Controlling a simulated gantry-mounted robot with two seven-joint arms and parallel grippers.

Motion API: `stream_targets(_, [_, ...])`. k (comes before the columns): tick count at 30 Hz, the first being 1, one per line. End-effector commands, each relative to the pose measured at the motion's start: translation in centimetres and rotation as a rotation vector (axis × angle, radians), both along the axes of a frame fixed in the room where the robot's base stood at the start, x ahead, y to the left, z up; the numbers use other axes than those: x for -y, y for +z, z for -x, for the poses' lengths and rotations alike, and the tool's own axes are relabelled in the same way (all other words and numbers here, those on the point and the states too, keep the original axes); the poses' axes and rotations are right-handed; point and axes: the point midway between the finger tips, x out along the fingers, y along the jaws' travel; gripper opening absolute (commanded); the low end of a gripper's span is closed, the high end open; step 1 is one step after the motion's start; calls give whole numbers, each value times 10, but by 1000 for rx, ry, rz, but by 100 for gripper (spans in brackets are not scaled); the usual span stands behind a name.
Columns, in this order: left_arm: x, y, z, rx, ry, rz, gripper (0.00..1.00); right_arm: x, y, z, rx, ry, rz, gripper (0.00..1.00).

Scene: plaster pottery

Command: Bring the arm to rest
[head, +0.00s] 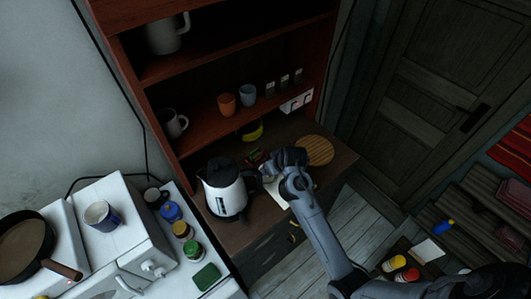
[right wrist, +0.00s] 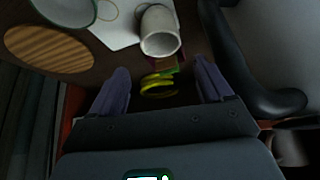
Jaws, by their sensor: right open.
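My right arm comes in from the lower right in the head view. Its gripper (head: 274,160) is over the wooden cabinet's counter (head: 222,231), between the kettle (head: 225,190) and the round wooden board (head: 314,150). In the right wrist view the gripper (right wrist: 162,76) is open, its two dark fingers apart. A pale cup (right wrist: 159,32) stands beyond the fingertips, apart from them. A yellow item (right wrist: 158,84) shows in the gap between the fingers, and I cannot tell how far behind it lies. My left gripper is not in view.
The kettle's black handle (right wrist: 250,75) is close beside one finger. The wooden board (right wrist: 48,48) and white paper (right wrist: 118,22) lie on the counter. Shelves with an orange cup (head: 226,104) and a blue cup (head: 248,95) rise behind. A stove with a pan (head: 25,245) is at left.

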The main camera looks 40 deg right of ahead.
Motion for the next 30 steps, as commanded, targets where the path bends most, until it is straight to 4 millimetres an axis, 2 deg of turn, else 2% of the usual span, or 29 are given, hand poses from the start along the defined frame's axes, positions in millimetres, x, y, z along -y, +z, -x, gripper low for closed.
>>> stream_targets(6, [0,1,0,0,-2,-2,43,0,-7,6,-15,1,0,79])
stream_targets(8, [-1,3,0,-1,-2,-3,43,1,-14,13,-33,0,2,79])
stream_targets(11, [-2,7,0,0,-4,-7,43,3,-34,35,-84,2,9,79])
stream_targets(14, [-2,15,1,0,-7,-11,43,2,-60,76,-161,22,33,79])
stream_targets(15, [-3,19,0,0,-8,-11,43,1,-67,96,-187,43,49,79])
stream_targets(18, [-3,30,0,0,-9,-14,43,-12,-71,147,-243,129,91,79])
stream_targets(22, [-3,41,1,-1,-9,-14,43,-44,-54,208,-284,251,112,79])
stream_targets(25, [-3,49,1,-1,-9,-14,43,-77,-26,249,-294,338,103,79])
stream_targets(27, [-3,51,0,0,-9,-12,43,-98,-3,266,-281,380,90,79])
stream_targets(30, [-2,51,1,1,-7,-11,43,-120,29,272,-239,410,73,79])
